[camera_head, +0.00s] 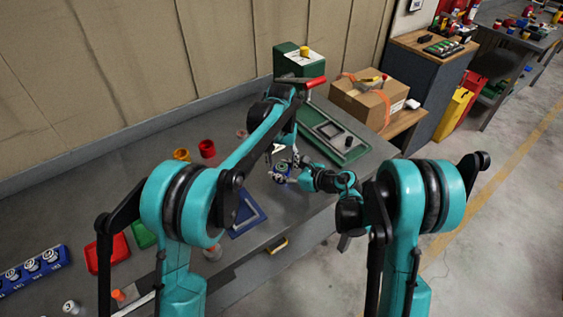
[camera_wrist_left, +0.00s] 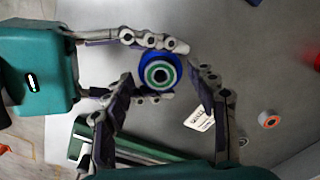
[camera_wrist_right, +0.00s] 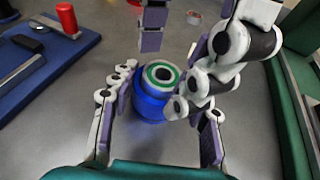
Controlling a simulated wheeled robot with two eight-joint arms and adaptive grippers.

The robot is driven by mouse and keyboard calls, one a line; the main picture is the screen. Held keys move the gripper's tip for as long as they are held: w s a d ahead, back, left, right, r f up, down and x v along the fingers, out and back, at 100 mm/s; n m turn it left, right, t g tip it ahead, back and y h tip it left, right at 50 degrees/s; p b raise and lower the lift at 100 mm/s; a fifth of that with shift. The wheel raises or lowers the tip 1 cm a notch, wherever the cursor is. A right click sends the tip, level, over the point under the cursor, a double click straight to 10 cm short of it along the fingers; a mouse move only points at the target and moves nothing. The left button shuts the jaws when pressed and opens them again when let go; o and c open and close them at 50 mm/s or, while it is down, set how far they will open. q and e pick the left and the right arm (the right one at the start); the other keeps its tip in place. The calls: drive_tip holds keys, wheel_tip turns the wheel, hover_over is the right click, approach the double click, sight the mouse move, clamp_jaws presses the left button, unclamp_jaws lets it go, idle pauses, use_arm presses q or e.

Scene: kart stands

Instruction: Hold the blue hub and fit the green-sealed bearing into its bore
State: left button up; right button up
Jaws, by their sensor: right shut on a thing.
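The blue hub (camera_wrist_right: 150,106) stands upright on the bench, and it also shows from above in the left wrist view (camera_wrist_left: 172,63). The green-sealed bearing (camera_wrist_right: 162,75) is at the hub's top, centred over its bore; I cannot tell how deep it sits. My right gripper (camera_wrist_right: 153,88) is shut on the hub, one finger on each side. My left gripper (camera_wrist_left: 160,77) is open above the hub, its fingers apart on either side of the bearing and holding nothing. In the head view the hub (camera_head: 283,169) is partly hidden by both grippers.
A green press (camera_head: 290,62) with a red handle stands behind. A green tray (camera_head: 358,152) lies to the right of the grippers and a blue board (camera_head: 243,222) to the left. Red (camera_head: 207,148) and yellow (camera_head: 181,155) cups stand farther left.

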use_arm(q)
drive_tip(key=shift+r, duration=0.1)
wheel_tip(320, 180, up, 12)
idle(0.5)
use_arm(e)
drive_tip(key=o, duration=1.5)
drive_tip(key=shift+d, duration=0.1)
